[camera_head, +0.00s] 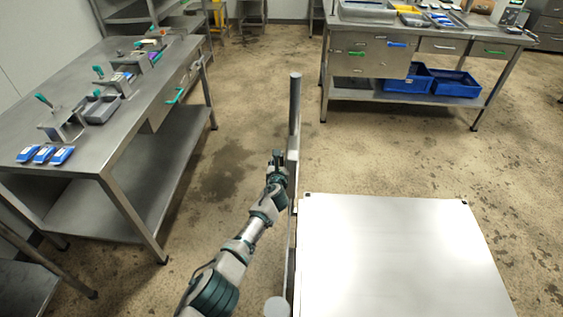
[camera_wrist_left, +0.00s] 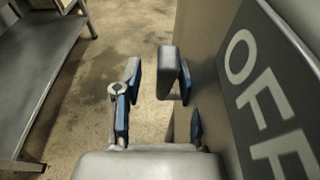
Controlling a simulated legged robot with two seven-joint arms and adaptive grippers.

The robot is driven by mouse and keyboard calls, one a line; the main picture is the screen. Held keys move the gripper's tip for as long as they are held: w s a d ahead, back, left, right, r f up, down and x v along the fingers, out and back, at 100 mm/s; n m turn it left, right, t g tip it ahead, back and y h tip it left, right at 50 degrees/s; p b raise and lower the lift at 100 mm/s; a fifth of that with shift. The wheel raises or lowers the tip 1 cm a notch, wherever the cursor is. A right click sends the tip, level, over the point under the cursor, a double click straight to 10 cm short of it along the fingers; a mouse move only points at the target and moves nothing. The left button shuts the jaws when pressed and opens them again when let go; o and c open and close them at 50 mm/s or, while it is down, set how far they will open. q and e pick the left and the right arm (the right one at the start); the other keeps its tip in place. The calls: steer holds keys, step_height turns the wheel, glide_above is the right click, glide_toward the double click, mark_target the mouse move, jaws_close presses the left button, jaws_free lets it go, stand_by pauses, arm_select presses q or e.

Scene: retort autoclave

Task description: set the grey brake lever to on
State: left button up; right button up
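A tall grey rod (camera_head: 295,115) stands upright beside the white flat top; I cannot tell whether it is the brake lever. A dark plate with white OFF lettering (camera_wrist_left: 265,100) fills the right side of the left wrist view. My left gripper (camera_head: 277,157) is just left of the rod's lower part in the head view. In the left wrist view its fingers (camera_wrist_left: 150,85) are apart, with floor showing between them and nothing held. My right gripper is not in view.
The white flat top (camera_head: 395,260) fills the lower right. A steel bench (camera_head: 90,80) with blue packs (camera_head: 43,154) and green-handled tools is at left. Another bench (camera_head: 430,40) with blue crates (camera_head: 455,82) is at the back right. Open floor lies between them.

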arm_select(q)
steer(key=shift+d, duration=0.15)
steer(key=shift+s+d, duration=0.25)
steer(key=shift+s, duration=0.4)
steer(key=v, duration=1)
steer(key=shift+s+a+r, duration=0.2)
steer(key=shift+s+a, duration=0.1)
steer(key=shift+a, duration=0.05)
